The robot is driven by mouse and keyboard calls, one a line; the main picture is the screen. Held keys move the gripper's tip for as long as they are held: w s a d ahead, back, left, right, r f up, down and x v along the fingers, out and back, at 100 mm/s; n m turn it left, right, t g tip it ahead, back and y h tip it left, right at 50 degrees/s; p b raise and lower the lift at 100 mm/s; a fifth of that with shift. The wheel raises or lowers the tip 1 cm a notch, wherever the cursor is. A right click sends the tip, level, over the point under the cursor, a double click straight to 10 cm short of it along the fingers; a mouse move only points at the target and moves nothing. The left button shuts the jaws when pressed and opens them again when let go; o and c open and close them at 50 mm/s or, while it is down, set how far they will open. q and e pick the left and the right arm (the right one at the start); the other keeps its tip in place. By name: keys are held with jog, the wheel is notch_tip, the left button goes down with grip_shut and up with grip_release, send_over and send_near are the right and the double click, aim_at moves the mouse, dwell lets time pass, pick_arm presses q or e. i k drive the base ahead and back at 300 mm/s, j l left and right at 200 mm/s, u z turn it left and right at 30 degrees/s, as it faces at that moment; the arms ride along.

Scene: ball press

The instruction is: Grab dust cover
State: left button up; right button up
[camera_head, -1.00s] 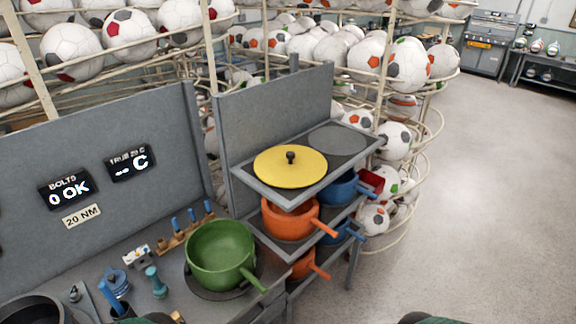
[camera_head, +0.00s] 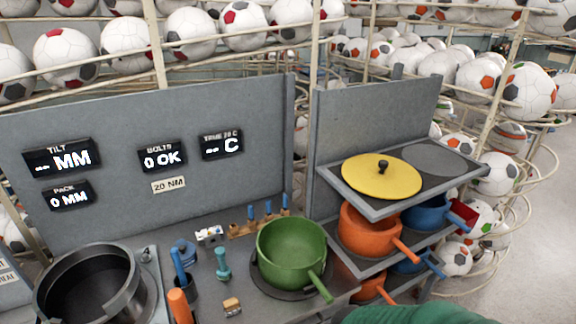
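A yellow round lid with a black knob (camera_head: 376,180) lies flat on the top shelf of the grey rack, right of centre. It is the thing in view that looks like a cover; no label marks it as the dust cover. Neither of my grippers shows. A green rounded part at the bottom edge seems to be my own arm, with its gripper out of frame.
Right of the lid is a bare dark round spot (camera_head: 438,158). Orange pots (camera_head: 362,232) and blue pots (camera_head: 428,216) sit on lower shelves. A green pot (camera_head: 290,257), small tools and a black cylinder (camera_head: 92,290) stand on the bench. Ball racks are behind.

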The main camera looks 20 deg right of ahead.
aim_at(383, 176)
jog(key=l+u, duration=0.25)
jog(key=l, duration=0.15)
jog(key=l+u, duration=0.3)
jog(key=l, duration=0.15)
jog(key=l+u, duration=0.25)
jog(key=l, duration=0.15)
jog(key=k+l+u, duration=0.1)
jog(key=l+u, duration=0.15)
jog(key=k+l+u, duration=0.15)
jog(key=l+u, duration=0.15)
jog(key=l, duration=0.2)
jog(key=k+l+u, duration=0.35)
jog(key=l+u, duration=0.15)
jog(key=l, duration=0.2)
